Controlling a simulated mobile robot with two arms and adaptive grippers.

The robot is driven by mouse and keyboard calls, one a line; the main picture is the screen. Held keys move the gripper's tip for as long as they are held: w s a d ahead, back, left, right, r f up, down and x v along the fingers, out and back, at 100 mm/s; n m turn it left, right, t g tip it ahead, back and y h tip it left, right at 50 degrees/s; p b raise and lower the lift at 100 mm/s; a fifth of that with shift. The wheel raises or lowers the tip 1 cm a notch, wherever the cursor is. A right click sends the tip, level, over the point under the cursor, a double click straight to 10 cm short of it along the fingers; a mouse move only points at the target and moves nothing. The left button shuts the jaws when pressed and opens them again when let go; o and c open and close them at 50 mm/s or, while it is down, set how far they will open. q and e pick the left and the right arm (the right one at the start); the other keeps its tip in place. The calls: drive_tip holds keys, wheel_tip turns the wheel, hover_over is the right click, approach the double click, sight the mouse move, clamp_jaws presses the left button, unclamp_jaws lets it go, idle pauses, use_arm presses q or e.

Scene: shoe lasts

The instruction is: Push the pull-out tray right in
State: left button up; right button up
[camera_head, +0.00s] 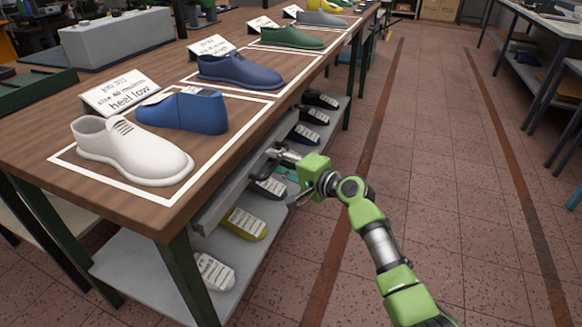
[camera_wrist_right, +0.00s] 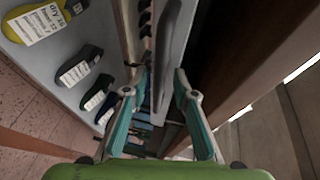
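The pull-out tray (camera_head: 221,203) is a long grey piece just under the wooden tabletop. Its front edge shows along the table's near side in the head view, and how far it stands out is hard to tell. My right gripper (camera_head: 287,176) is at the tray's front, beside the table edge. In the right wrist view its two teal fingers (camera_wrist_right: 161,74) are spread apart with nothing held between them. A dark grey bar (camera_wrist_right: 175,35), which looks like the tray's handle, lies just ahead of the fingertips. My left gripper is not in view.
The wooden table (camera_head: 130,207) carries a white shoe last (camera_head: 135,150), a blue one (camera_head: 190,112) and more behind. A grey lower shelf (camera_head: 150,277) holds several labelled shoes, including a yellow one (camera_head: 245,222). The tiled floor (camera_head: 440,170) to the right is clear.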

drive_tip(key=v, duration=1.1)
drive_tip(key=shift+d, duration=0.2)
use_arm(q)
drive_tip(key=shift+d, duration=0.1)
use_arm(e)
drive_tip(key=shift+s+r, duration=0.1)
